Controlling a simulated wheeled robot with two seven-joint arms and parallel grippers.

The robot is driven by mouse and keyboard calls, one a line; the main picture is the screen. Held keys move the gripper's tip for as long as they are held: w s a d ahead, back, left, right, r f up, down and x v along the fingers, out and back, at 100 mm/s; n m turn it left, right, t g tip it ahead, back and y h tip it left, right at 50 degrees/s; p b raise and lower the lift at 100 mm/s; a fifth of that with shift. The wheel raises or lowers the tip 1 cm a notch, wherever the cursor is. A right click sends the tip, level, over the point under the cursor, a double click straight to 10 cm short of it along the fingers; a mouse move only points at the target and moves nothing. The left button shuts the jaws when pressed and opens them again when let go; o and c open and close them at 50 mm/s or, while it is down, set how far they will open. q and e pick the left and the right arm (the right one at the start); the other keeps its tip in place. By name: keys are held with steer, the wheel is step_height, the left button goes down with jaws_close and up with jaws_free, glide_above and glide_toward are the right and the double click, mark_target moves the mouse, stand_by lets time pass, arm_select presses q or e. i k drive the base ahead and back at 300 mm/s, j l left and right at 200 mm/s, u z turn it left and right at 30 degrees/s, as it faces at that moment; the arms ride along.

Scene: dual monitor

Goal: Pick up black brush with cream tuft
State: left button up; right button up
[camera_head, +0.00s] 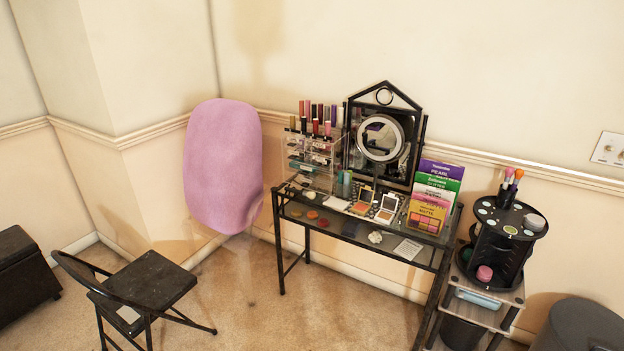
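Several makeup brushes (512,180) stand upright in a black cup (505,198) on top of a black round organizer (497,240) at the right. Their tufts look pink and orange-red. They are small and overlap, so I cannot tell which one, if any, is the black brush with the cream tuft. Neither my left nor my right gripper is in view.
The organizer stands on a small shelf stand (475,308) right of a glass-topped vanity table (385,238) crowded with makeup. A black chair (150,282) stands front left, and a dark round bin (580,326) front right. Carpet between chair and table is clear.

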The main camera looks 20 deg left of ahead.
mark_target(311, 195)
steer(key=i+j, duration=0.25)
steer(key=i, duration=0.2)
steer(key=i+j+u, duration=0.1)
steer(key=i+j, duration=0.2)
steer(key=i, duration=0.2)
steer(key=i+j, duration=0.2)
steer(key=i, duration=0.3)
steer(key=i+j, duration=0.25)
steer(key=i, duration=0.2)
steer(key=u, duration=0.05)
